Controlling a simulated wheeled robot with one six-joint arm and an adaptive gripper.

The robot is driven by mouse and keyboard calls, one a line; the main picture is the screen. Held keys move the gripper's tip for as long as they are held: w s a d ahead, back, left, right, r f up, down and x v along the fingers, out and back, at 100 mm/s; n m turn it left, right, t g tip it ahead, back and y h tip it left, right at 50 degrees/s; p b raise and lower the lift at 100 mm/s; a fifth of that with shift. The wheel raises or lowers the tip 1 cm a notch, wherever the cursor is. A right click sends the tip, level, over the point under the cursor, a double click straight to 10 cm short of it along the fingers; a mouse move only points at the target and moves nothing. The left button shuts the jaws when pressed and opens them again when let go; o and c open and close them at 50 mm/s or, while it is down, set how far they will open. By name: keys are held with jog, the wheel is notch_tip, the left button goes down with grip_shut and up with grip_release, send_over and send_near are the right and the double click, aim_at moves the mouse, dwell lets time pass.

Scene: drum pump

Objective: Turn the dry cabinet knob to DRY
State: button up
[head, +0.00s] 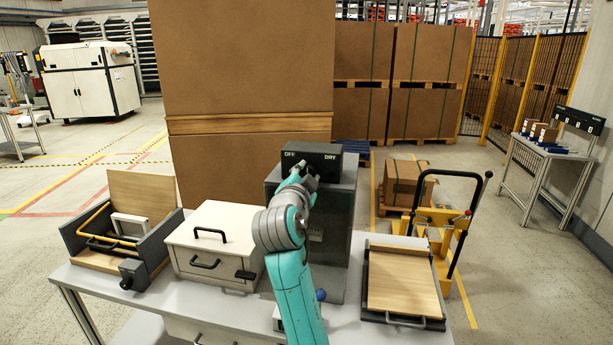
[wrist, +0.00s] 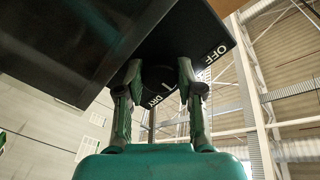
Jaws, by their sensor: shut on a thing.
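The dry cabinet (head: 340,215) is a tall dark grey box on the bench. Its black panel (head: 318,150) on top carries the white labels OFF and DRY, left and right in the head view. My gripper (head: 299,174) is at the panel's front face, hiding the knob there. In the wrist view my gripper (wrist: 159,78) has one finger on each side of the dark knob (wrist: 158,76) and is shut on it. A short white line shows beside the right finger, between DRY and OFF; I cannot tell whether it is the knob's pointer.
A cream drawer box (head: 213,240) and an open grey case (head: 120,225) stand left of the cabinet. A grey tray with a wooden board (head: 403,282) lies to the right. A large carton (head: 240,60) rises behind, and a yellow hand truck (head: 440,225) stands behind right.

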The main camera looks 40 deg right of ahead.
jog(key=m, duration=0.8)
jog(key=shift+m, duration=0.3)
dwell(0.3)
jog(key=o, duration=1.2)
jog(key=shift+c, duration=0.2)
jog(key=v, duration=0.8)
